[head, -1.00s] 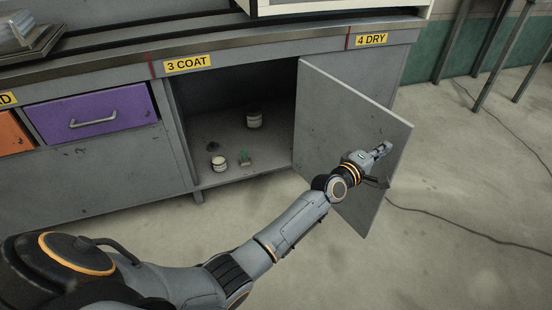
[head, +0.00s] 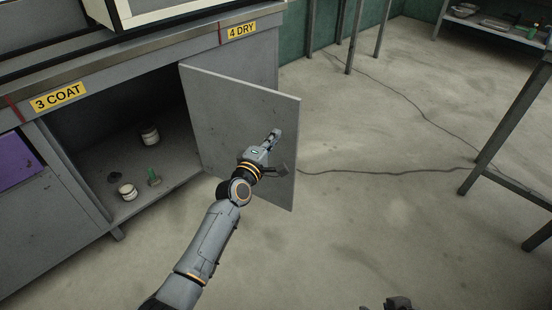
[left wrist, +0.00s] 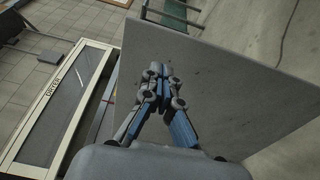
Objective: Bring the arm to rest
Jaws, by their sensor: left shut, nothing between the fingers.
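My left arm reaches up from the bottom of the head view. Its gripper (head: 273,137) is shut and empty, in front of the open grey cabinet door (head: 225,110). In the left wrist view the closed fingers (left wrist: 160,72) come together over the door's grey panel (left wrist: 225,80). I cannot tell whether they touch it. A dark part of what looks like my right gripper (head: 390,303) shows at the bottom edge of the head view, mostly cut off.
The open cabinet holds two white jars (head: 149,135) (head: 127,191) and a small green-topped item (head: 153,177). A cable (head: 400,172) lies on the floor. A metal table frame (head: 500,135) stands at the right. The floor between is open.

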